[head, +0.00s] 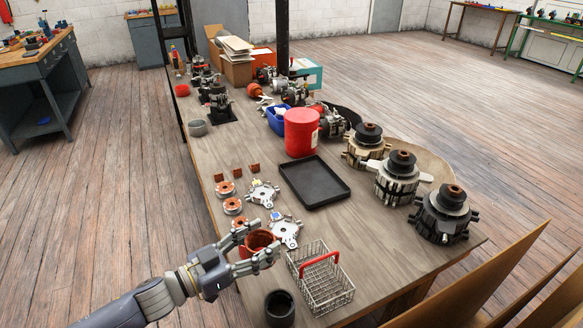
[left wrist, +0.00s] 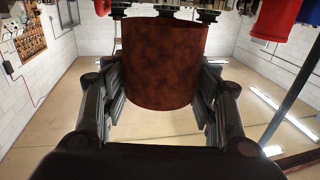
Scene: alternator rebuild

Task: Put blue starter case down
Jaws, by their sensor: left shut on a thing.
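A rusty red-brown cylinder case (head: 258,239) is between the fingers of my left gripper (head: 266,239), at the left edge of the workbench. My left gripper is shut on its sides. In the left wrist view the case (left wrist: 163,62) fills the middle, with a finger on each side. I see no blue on it. Whether its base touches the bench cannot be told. My right gripper is not in view.
A wire basket (head: 321,282) with a red handle and a dark cup (head: 280,308) stand close by on the right. Star-shaped plates (head: 286,230) and copper rings (head: 233,206) lie behind. A black tray (head: 314,182) is empty. Several alternators (head: 446,214) line the right edge.

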